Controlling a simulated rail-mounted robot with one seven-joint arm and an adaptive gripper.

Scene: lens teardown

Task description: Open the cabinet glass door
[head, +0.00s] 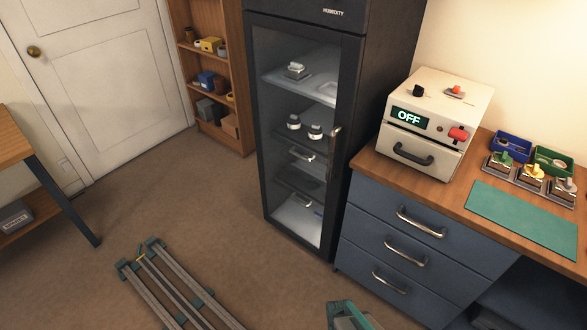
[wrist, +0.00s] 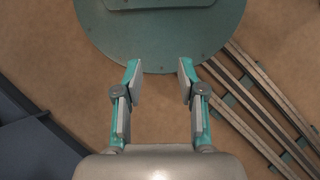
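The black cabinet labelled HUMIDITY (head: 318,12) stands in the middle of the head view. Its glass door (head: 278,110) is closed, with a black frame and a vertical metal handle (head: 334,150) on the right side. Through the glass I see shelves with several small items on them. My gripper (wrist: 157,75) shows in the wrist view with its two fingers apart and nothing between them. It points down over the floor, well away from the cabinet.
A wooden counter (head: 375,168) with blue drawers stands right of the cabinet. It holds a white box reading OFF (head: 430,110), a green mat (head: 525,215) and small bins. A floor rail (head: 180,285) runs at the front. Brown floor (head: 190,210) before the cabinet is clear.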

